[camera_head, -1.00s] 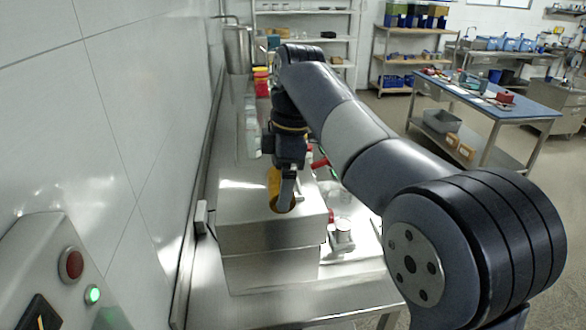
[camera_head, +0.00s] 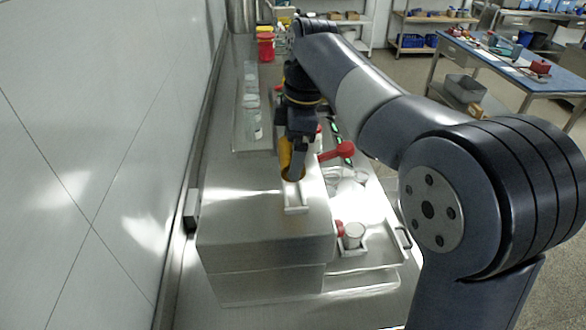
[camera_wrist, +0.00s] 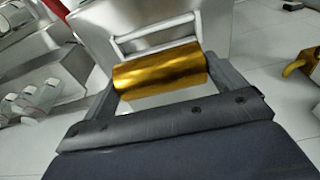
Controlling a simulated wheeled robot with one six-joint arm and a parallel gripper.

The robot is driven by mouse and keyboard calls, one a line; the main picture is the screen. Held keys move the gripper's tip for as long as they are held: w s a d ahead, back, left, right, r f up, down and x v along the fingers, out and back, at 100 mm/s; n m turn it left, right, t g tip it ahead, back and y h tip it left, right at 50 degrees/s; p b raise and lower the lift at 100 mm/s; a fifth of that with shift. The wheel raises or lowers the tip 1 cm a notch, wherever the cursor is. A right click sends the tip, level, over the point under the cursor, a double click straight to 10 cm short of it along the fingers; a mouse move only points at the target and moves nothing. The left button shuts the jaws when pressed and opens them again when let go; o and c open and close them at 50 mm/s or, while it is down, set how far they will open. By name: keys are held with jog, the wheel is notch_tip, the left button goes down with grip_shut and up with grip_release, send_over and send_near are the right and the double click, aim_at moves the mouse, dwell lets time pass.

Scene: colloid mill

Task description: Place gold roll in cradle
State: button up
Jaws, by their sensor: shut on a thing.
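The gold roll (camera_wrist: 160,68) is a shiny cylinder lying across between the two fingers of my gripper (camera_wrist: 163,76) in the wrist view. My gripper is shut on it, one finger at each end. In the head view my gripper (camera_head: 294,172) points down over the metal box, and only a strip of the gold roll (camera_head: 286,158) shows behind a finger. A pale frame, seemingly the cradle (camera_head: 296,198), is on the box top just in front of the gripper. It also shows beyond the roll in the wrist view (camera_wrist: 152,36). Whether roll and cradle touch is unclear.
The metal box (camera_head: 265,255) stands on a steel bench along the left wall. To its right are a red-handled part (camera_head: 338,153) and a small cup (camera_head: 353,235) on a tray. Red containers (camera_head: 266,46) stand farther back.

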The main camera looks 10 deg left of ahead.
notch_tip(320, 180, down, 5)
jog(key=shift+f, duration=0.15)
jog(key=o, duration=0.8)
jog(key=r, duration=0.4)
jog(key=d+r, duration=0.1)
jog(key=r, duration=0.7)
jog(key=shift+w+d, duration=0.25)
jog(key=shift+d, duration=0.1)
jog(key=shift+s+f, duration=0.1)
